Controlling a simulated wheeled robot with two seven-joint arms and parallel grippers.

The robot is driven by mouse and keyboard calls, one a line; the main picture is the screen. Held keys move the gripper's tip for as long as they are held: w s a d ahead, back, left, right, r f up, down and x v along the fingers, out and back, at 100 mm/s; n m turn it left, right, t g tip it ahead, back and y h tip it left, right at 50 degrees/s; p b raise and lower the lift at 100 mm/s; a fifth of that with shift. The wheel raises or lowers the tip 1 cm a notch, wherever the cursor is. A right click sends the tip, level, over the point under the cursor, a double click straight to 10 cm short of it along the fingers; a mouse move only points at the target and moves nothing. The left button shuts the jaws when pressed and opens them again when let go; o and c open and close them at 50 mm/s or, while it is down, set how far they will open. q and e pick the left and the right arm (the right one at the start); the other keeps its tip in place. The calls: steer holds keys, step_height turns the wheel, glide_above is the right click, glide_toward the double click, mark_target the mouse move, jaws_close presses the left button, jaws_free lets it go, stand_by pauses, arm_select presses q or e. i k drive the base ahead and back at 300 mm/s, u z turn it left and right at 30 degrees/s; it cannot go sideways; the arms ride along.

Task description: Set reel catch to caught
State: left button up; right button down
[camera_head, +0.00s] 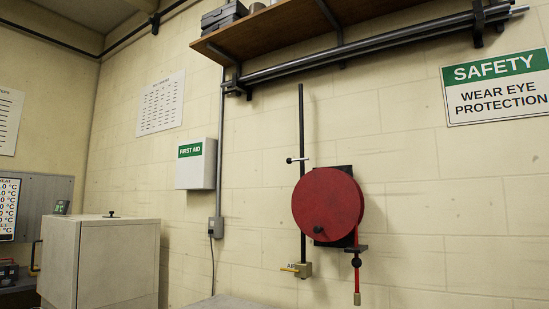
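A red round hose reel (322,196) is mounted on a black backing plate (345,178) on the wall, right of centre. A dark knob (318,229) is on its face. A red hose (357,285) hangs from its right side, through a black bracket (356,248) with a dark round piece below it, and ends in a metal tip (357,299). I cannot tell which part is the reel catch or how it is set. Neither of my grippers is in view.
A dark vertical pipe (302,120) with a small light-ended handle (297,160) runs behind the reel to a brass block (304,270) with a yellow lever (289,269). A white first aid box (196,170) and a pale cabinet (105,260) stand left. A wooden shelf (270,30) is above.

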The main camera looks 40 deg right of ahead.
mark_target(289, 160)
steer(key=u, duration=0.25)
steer(key=i, duration=1.3)
steer(key=z, duration=0.55)
steer(key=i, duration=1.3)
steer(key=z, duration=1.5)
steer(key=i, duration=0.4)
steer(key=z, duration=0.35)
